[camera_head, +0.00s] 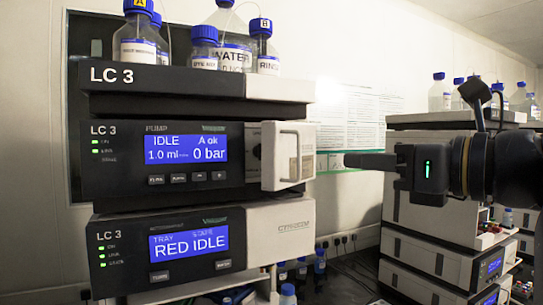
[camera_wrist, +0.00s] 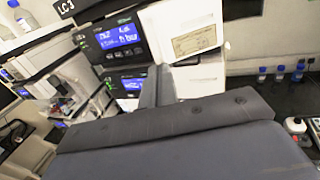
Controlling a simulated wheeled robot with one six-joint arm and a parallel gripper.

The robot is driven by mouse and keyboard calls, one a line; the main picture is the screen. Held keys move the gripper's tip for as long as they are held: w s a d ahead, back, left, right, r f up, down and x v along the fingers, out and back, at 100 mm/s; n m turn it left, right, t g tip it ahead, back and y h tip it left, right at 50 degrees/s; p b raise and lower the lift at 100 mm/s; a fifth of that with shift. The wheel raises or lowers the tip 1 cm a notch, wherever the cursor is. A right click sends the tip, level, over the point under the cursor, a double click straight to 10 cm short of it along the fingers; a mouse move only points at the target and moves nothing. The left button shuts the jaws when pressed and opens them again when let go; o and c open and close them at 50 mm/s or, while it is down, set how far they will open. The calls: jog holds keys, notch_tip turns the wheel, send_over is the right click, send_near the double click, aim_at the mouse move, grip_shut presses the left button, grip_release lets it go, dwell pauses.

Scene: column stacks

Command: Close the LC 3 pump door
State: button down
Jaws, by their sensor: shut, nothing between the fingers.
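The LC 3 pump (camera_head: 185,160) is the middle unit of the left stack; its blue display reads IDLE and 0 bar. Its white door (camera_head: 275,157) is at the right end of the front and appears to stand out from the face, open. A pale label shows on it. In the wrist view the door (camera_wrist: 183,22) is a white panel at top centre with a paper label. My gripper (camera_head: 352,160) is shut and empty, pointing left, to the right of the door and apart from it in the head view. Its fingers (camera_wrist: 157,88) point toward the pump in the wrist view.
A tray module (camera_head: 205,250) sits under the pump. Bottles (camera_head: 230,45) with blue caps stand on top of the stack. Another instrument stack (camera_head: 430,200) stands at the right, behind my arm. Small bottles (camera_head: 319,262) stand low between the stacks.

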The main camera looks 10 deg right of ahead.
aim_at(300, 157)
jog(key=p+x, duration=0.1)
jog(key=x, duration=0.7)
jog(key=shift+s, duration=0.15)
dwell(0.5)
